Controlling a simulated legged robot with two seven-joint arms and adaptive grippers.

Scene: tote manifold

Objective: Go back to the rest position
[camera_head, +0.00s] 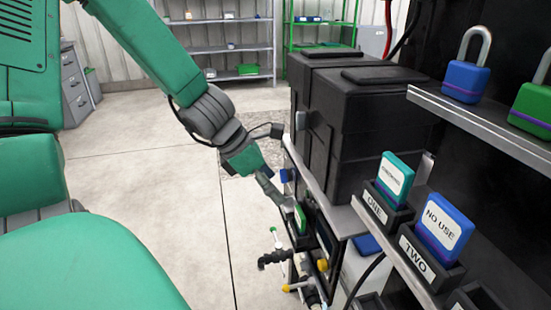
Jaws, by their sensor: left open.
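My left arm comes in from the upper left, and my left gripper (283,200) is low beside the near edge of the black rack, at a small green object (300,217) in a dark holder. The fingers are small and partly hidden by the wrist. The gripper is open. I cannot tell whether the fingers touch the green object. My right gripper is not in view.
On the right, a teal block (395,176) stands in holder ONE and a blue NO USE block (443,228) in holder TWO. Padlocks (467,80) sit on the shelf above. Black bins (375,125) stand behind my gripper. Pipes and valves (275,258) stick out below. Floor (150,190) at left is clear.

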